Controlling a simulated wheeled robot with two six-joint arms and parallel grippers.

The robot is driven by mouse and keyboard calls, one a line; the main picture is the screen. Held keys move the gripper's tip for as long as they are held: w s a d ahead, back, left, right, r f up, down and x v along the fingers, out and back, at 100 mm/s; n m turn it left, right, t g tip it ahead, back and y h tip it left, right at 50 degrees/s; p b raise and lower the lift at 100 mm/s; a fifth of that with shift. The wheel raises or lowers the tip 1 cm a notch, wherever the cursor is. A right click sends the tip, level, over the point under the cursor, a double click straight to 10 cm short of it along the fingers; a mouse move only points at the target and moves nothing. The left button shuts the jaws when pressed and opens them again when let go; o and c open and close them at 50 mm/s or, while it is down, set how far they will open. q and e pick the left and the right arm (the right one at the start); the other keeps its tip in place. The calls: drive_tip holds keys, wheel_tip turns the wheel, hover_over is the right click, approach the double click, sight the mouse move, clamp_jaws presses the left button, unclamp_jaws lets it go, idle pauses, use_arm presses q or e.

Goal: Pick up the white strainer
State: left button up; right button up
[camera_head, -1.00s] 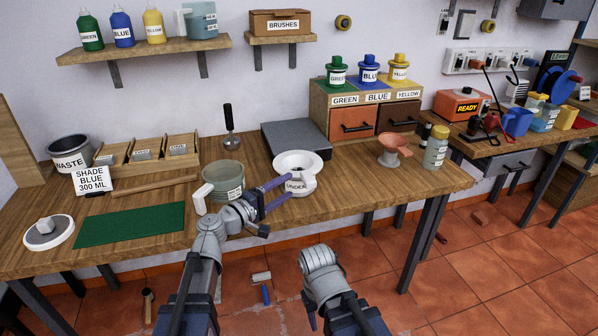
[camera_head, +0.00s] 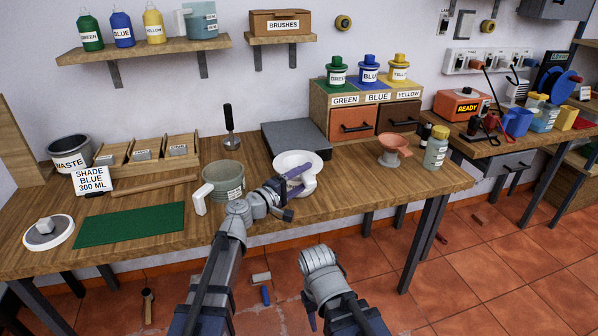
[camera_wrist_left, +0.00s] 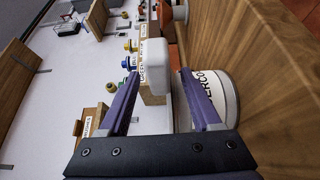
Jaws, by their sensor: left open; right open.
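The white strainer (camera_head: 292,160) is a round white dish on top of a white tin (camera_head: 309,187) on the wooden bench. The labelled tin (camera_wrist_left: 218,100) is beside the right finger. My right gripper (camera_head: 312,318) hangs low in front of the bench, mostly hidden by its own arm.
A grey-green jug (camera_head: 223,182) stands left of the strainer, close to my left arm. A grey slab (camera_head: 296,140) lies behind it. A pink funnel (camera_head: 392,152) and a labelled bottle (camera_head: 436,150) stand to the right. The bench between strainer and funnel is clear.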

use_arm(q)
drive_tip(key=shift+c, duration=0.3)
clamp_jaws()
idle(0.3)
